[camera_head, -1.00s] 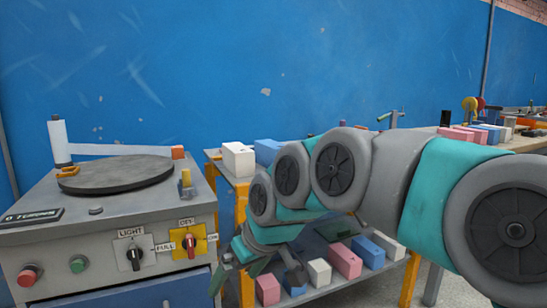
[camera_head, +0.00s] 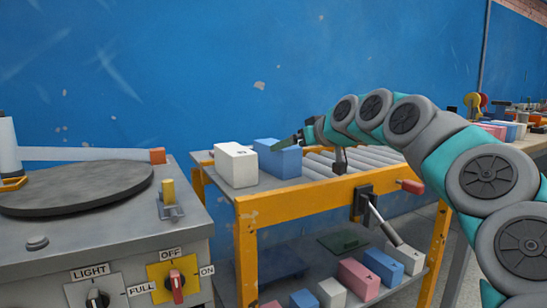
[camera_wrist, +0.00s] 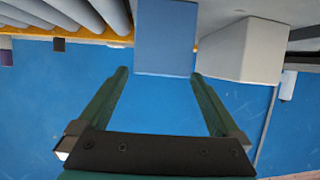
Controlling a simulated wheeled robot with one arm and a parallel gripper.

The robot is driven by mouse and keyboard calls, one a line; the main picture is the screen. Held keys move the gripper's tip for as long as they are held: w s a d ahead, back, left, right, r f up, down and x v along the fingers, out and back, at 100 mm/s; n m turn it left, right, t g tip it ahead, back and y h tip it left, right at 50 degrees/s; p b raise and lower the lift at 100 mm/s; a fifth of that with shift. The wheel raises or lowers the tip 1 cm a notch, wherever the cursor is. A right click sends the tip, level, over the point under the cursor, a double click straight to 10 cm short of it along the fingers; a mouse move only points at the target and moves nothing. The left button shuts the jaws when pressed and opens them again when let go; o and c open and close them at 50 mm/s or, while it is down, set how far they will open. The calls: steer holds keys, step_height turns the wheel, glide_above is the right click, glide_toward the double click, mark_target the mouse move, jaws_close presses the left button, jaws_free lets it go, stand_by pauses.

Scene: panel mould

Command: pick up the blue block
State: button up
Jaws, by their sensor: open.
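A blue block (camera_head: 278,158) stands on the near left end of the roller table, close to a white block (camera_head: 235,164) on its left. My gripper (camera_head: 290,142) reaches in from the right at the blue block's upper right side. In the wrist view the open fingers (camera_wrist: 160,73) point toward the blue block (camera_wrist: 166,38), with one tip near each side edge. The space between the fingers is empty up to the block's face. I cannot tell whether the tips touch it. The white block (camera_wrist: 240,45) is close beside one fingertip.
Grey rollers (camera_head: 325,162) run right from the block, within a yellow frame (camera_head: 300,205). A lower shelf holds several pink, white and blue blocks, including a blue one (camera_head: 383,262). A grey control panel (camera_head: 110,245) with a round plate stands at left. The blue wall is behind.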

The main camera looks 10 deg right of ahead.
steer(key=shift+x, duration=4)
steer(key=shift+s+f, duration=0.1)
jaws_close()
